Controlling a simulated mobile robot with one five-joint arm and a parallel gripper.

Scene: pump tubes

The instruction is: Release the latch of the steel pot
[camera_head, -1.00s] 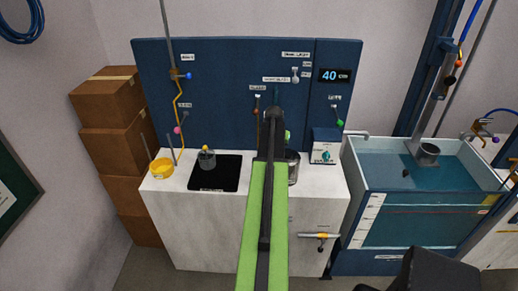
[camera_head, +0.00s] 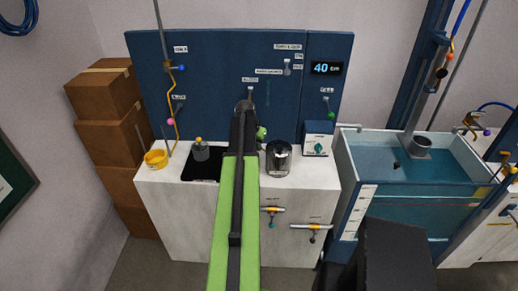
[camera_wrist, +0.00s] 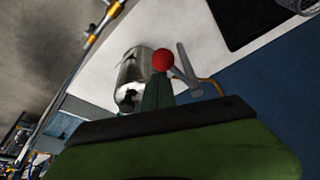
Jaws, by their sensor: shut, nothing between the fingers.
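The steel pot (camera_head: 278,158) stands upright on the white bench, just right of my arm in the head view. In the wrist view the shiny pot (camera_wrist: 130,82) is left of my gripper (camera_wrist: 158,88), which is shut and empty. A red ball (camera_wrist: 163,60) shows at the fingertips, partly in front of the pot's edge. I cannot tell whether the ball is part of the pot's latch, or whether my gripper touches it. In the head view my arm hides most of the gripper, and the latch cannot be made out.
A blue panel (camera_head: 215,75) stands behind the bench. A blue-white control box (camera_head: 318,139) is right of the pot. A grey lever (camera_wrist: 184,72) shows beside the red ball.

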